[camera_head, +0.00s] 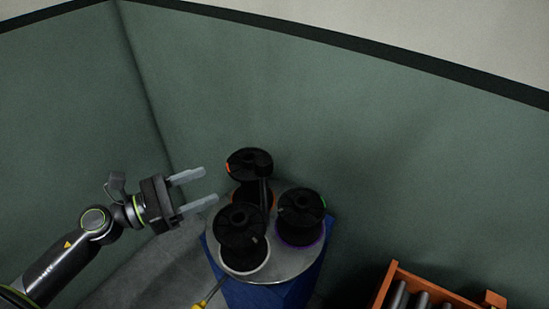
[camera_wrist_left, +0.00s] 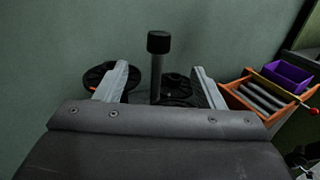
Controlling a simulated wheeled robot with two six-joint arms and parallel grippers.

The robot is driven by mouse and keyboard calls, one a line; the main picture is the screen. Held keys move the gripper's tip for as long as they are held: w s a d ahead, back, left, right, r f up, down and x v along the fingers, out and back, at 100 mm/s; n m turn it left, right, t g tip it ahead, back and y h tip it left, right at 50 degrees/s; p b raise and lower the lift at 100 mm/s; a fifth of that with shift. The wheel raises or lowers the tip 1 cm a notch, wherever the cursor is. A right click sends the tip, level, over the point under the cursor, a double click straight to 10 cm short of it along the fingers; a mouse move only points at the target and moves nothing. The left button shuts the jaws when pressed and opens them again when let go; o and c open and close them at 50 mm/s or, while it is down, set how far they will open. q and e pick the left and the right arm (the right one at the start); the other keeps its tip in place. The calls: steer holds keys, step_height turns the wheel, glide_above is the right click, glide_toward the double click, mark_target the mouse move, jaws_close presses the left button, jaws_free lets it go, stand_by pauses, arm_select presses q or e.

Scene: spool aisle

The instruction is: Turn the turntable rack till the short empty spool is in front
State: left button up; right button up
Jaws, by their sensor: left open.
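The turntable rack is a round grey plate (camera_head: 292,262) on a blue stand (camera_head: 268,296). It carries three black-flanged spools. One at the back (camera_head: 249,163) shows orange, one at the right (camera_head: 300,206) shows purple below, and one at the front left (camera_head: 242,224) has a pale lower rim. I cannot tell which spool is the short empty one. A post with a black cap (camera_wrist_left: 159,42) rises among them. My left gripper (camera_head: 210,186) is open and empty, left of the spools; in the left wrist view the post shows between its fingers. My right gripper is not in view.
An orange-brown crate (camera_head: 394,272) with dark grey rods stands at the lower right. The left wrist view shows a purple bin (camera_wrist_left: 288,75) at it. Green walls (camera_head: 420,150) close in behind the rack. A yellow-handled item (camera_head: 208,294) shows at the front left of the stand.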

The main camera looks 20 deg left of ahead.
mark_target(272, 159)
arm_select(q)
steer(key=p+x, duration=0.6)
steer(key=x, duration=0.9)
steer(key=shift+w+d, duration=0.25)
steer(key=shift+w, duration=0.05)
steer(key=shift+w+d, duration=0.4)
steer(key=shift+d, duration=0.05)
steer(key=shift+c, duration=0.4)
steer(key=c, duration=1.2)
steer(key=shift+f, duration=0.1)
jaws_close()
